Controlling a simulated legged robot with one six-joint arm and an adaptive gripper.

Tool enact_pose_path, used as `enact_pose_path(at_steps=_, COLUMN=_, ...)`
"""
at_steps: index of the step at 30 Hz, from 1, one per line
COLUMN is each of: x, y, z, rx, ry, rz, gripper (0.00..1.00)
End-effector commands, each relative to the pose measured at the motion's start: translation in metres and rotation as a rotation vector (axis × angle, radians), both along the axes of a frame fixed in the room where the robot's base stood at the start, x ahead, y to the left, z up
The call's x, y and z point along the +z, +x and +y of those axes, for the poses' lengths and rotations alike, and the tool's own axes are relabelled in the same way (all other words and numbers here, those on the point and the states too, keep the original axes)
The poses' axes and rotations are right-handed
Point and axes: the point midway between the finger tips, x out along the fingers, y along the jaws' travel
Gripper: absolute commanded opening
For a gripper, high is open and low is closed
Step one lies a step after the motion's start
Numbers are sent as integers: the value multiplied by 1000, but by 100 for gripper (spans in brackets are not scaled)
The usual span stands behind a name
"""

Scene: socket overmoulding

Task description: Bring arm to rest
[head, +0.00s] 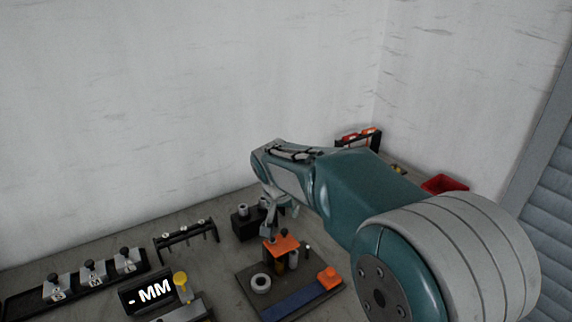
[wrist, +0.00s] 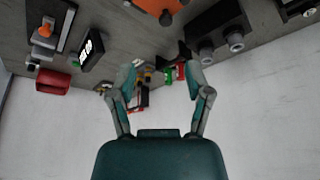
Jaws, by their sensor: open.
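My arm reaches from the lower right over the bench in the head view. My gripper (head: 280,216) hangs above the bench, by the dark block and behind the orange-topped fixture. Its fingers are partly hidden by the wrist. In the wrist view my gripper (wrist: 160,74) has two fingers spread apart, with nothing held between them. Small red and green items (wrist: 174,74) show beyond the fingertips.
A dark mat (head: 252,291) carries an orange-topped fixture (head: 284,244) and a grey ring (head: 260,283). A dark block with cylinders (head: 245,226) stands behind. A black rack (head: 187,240), a display (head: 147,294) and a red bin (head: 445,184) also stand there. White walls close the back.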

Motion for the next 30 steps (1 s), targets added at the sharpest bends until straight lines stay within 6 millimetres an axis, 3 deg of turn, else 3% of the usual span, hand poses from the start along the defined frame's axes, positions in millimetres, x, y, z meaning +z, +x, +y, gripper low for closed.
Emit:
enact_pose_path(at_steps=5, x=24, y=-24, z=-29, rx=10, ry=5, rz=-8, gripper=64)
enact_pose_path(at_steps=9, x=47, y=-62, z=-67, rx=34, ry=9, rz=-17, gripper=64)
enact_pose_path(at_steps=16, x=69, y=-132, z=-115, rx=79, ry=10, rz=-35, gripper=64)
enact_pose_path(at_steps=23, x=69, y=-206, z=-151, rx=126, ry=6, rz=-62, gripper=64)
enact_pose_path(at_steps=30, x=53, y=-270, z=-170, rx=174, ry=-6, rz=-94, gripper=64)
